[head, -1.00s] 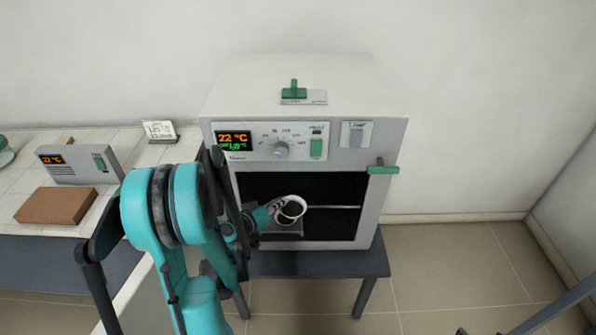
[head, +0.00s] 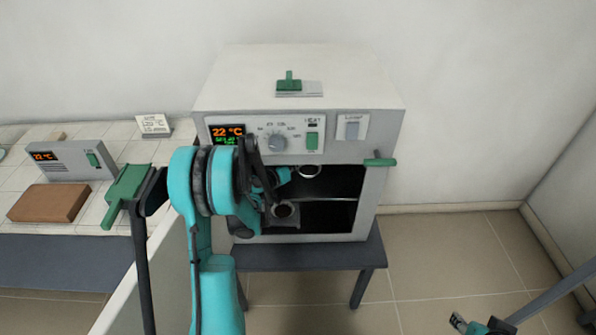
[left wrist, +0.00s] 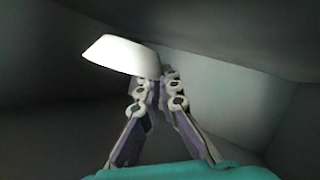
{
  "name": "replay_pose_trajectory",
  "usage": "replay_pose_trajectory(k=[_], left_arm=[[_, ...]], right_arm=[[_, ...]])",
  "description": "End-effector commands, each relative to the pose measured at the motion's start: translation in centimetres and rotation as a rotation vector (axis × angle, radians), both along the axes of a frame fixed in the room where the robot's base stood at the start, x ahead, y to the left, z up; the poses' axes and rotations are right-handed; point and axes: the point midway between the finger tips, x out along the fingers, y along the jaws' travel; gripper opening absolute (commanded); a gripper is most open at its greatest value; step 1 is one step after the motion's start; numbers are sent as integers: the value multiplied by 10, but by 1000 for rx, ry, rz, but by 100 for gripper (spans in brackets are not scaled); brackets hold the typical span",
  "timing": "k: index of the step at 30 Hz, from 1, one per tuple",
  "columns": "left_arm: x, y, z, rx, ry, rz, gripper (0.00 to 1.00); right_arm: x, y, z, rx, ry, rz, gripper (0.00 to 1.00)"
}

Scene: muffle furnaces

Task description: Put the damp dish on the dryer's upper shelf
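The dryer (head: 299,78) stands in the middle of the head view, its front open on a dark chamber with a thin shelf edge (head: 335,199) across it. My left gripper (head: 287,178) reaches into the upper part of the opening and is shut on a white-rimmed round dish (head: 309,172). This dish is above the shelf edge; contact with the shelf cannot be seen. The left wrist view shows the pale dish (left wrist: 120,54) at the meeting fingertips (left wrist: 162,82). My right gripper (head: 480,326) is open and empty at the bottom right, away from the dryer.
A second round dish (head: 285,211) sits low in the chamber on a grey plate. A green handle (head: 380,162) juts from the dryer's right front. The left bench holds a grey control box (head: 70,160), a brown block (head: 48,203) and a small sign (head: 153,125).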

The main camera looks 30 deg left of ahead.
Motion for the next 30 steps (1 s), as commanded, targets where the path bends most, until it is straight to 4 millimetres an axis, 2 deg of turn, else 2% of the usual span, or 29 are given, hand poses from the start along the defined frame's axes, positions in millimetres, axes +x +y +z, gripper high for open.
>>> replay_pose_trajectory(k=[4,7,10,19,22,30], left_arm=[[12,-2,-3,0,0,-1,0],[11,-1,-24,0,0,0,0],[10,-1,-36,0,0,0,0],[10,-1,-35,0,1,0,0],[10,-1,-35,0,1,0,26],[10,-1,-35,0,0,0,26]], right_arm=[[0,0,-5,0,0,0,40],[0,0,-18,0,0,0,40],[0,0,-25,0,0,0,40],[0,0,-22,0,0,0,40],[0,0,-22,0,0,0,40],[0,0,-22,0,0,0,40]])
